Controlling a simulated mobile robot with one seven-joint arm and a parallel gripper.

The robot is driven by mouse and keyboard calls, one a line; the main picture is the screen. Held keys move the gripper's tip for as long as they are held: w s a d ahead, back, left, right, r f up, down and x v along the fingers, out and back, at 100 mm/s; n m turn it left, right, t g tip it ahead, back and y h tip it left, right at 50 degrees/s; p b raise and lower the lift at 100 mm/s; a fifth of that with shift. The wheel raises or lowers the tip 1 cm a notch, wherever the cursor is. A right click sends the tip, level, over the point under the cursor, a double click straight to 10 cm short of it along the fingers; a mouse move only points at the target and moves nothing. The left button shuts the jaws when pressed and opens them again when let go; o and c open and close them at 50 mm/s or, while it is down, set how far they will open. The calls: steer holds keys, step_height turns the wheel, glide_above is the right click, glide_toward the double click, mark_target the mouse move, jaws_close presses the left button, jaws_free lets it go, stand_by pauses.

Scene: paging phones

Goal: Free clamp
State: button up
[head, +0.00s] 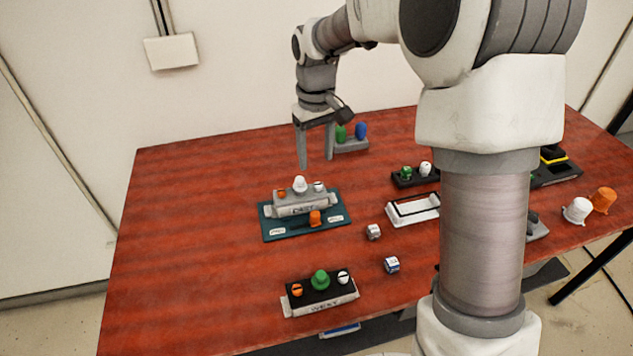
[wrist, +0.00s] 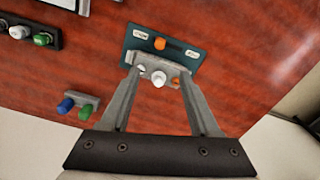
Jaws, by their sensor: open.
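A grey phone unit (head: 290,210) sits on a teal plate (head: 268,231) in the left middle of the table. It has a white central knob (head: 300,184), with a small orange knob (head: 282,194) and a small white knob (head: 319,186) beside it. An orange knob (head: 315,217) stands on the plate in front of the unit; it also shows in the wrist view (wrist: 160,44). I cannot tell which part is the clamp. My gripper (head: 316,163) is open and empty, pointing down, above and behind the unit. In the wrist view its fingers (wrist: 158,80) appear either side of the unit.
A black unit (head: 320,297) with a green knob is at the front. Two small cubes (head: 373,231) (head: 392,265) lie right of the plate. A white tray (head: 398,218) and a grey block with green and blue pegs (head: 352,146) stand nearby. Table left is clear.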

mark_target(314, 213)
steer(key=f, duration=1.8)
steer(key=shift+w+f+b, duration=0.1)
steer(key=shift+w+b, duration=0.15)
steer(key=shift+b, duration=0.05)
steer(key=shift+c, duration=0.3)
jaws_close()
steer(key=shift+a, duration=0.15)
